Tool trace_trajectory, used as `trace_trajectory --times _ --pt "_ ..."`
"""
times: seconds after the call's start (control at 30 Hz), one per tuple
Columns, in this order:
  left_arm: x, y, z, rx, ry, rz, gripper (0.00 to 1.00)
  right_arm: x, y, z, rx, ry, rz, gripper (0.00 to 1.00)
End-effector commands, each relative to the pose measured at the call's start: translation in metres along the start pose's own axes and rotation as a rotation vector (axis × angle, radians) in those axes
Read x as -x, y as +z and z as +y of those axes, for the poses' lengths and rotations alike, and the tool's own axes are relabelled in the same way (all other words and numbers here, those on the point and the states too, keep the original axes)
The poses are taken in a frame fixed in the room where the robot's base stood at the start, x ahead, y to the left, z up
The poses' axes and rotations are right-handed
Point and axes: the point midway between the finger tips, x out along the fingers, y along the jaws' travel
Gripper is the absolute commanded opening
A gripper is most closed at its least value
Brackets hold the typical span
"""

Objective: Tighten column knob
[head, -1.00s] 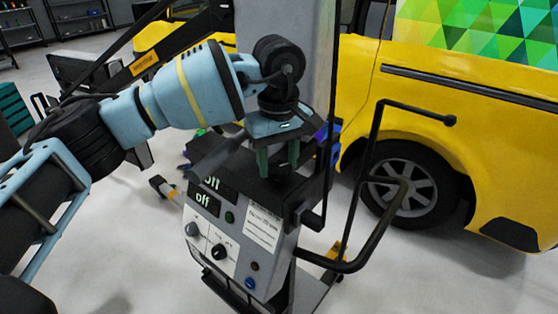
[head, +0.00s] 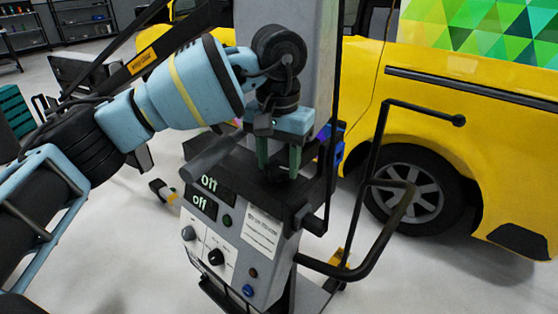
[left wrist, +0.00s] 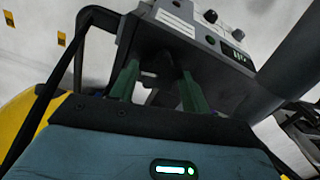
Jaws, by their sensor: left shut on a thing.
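The column knob (head: 278,174) is a small dark piece on top of the grey control box, at the foot of the grey column. It is mostly hidden by the fingers and by shadow. My left gripper (head: 280,170) points down with its green fingers on either side of the knob and is shut on it. In the left wrist view the green fingers (left wrist: 158,88) reach to the dark area under the box, where the knob is hard to make out. My right gripper is not in view.
The control box (head: 232,235) has two displays reading "off", dials and buttons. The grey column (head: 285,65) rises behind the gripper. A black bent handle (head: 375,245) sticks out to the right. A yellow van (head: 480,150) stands behind at the right.

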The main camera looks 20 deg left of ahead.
Motion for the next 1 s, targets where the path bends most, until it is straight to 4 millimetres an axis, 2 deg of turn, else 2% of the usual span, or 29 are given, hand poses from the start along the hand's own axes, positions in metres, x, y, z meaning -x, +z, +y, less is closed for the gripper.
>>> trace_trajectory --times 0.4,0.97,1.0 --pt "-0.0010 0.0003 0.0005 -0.204 0.000 -0.002 0.24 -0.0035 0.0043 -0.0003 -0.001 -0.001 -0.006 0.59" --pt "-0.0005 0.0004 0.0004 -0.236 0.000 -0.002 0.24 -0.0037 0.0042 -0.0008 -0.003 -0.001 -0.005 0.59" --pt "-0.0005 0.0004 0.0004 -0.236 0.000 -0.002 0.48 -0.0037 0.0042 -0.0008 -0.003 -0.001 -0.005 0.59"
